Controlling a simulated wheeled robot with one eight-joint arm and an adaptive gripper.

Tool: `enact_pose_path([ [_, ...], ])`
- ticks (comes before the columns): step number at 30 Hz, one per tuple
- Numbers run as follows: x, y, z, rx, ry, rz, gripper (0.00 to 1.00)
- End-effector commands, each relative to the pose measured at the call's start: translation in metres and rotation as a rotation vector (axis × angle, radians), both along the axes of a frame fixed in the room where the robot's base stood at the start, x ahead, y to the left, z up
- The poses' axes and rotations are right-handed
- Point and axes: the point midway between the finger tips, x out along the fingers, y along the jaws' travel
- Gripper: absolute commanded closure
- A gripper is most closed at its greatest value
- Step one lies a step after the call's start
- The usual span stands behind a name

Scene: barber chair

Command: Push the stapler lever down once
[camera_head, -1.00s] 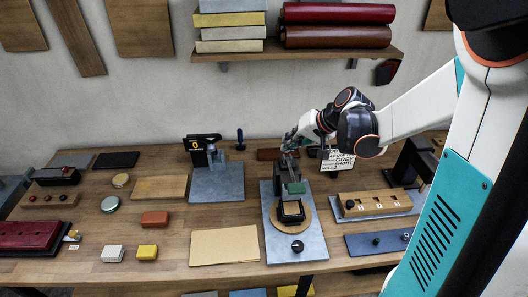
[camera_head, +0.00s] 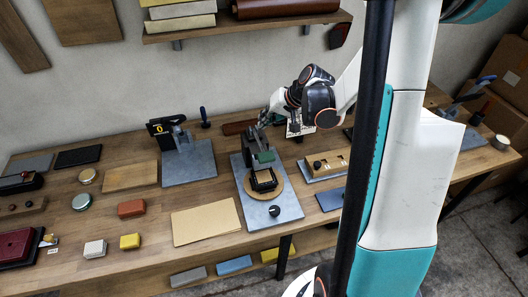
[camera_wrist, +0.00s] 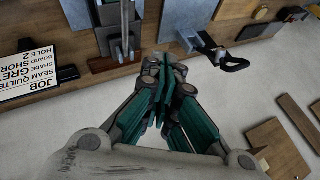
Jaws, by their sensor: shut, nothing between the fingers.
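I cannot tell for sure which device is the stapler. A dark upright press-like device (camera_head: 252,140) with a green block stands on a grey-blue plate (camera_head: 268,214) at mid-bench. A blue-handled device (camera_head: 478,88) is at the far right end. My gripper (camera_head: 264,119) is shut and empty, close behind the top of the dark upright device; contact cannot be told. In the wrist view my gripper (camera_wrist: 163,75) has its teal fingers together.
A job sign (camera_head: 299,125) stands right of my gripper and also shows in the wrist view (camera_wrist: 32,68). A wooden block with holes (camera_head: 325,164) is right of the upright device. A tan sheet (camera_head: 206,222) lies to its left. A shelf (camera_head: 240,25) overhangs the bench's back.

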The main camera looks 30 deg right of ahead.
Motion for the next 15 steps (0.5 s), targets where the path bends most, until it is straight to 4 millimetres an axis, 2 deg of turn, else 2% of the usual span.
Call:
enact_pose_path([
  [15, -0.010, 0.003, -0.066, 0.000, 0.000, 0.000, 1.00],
])
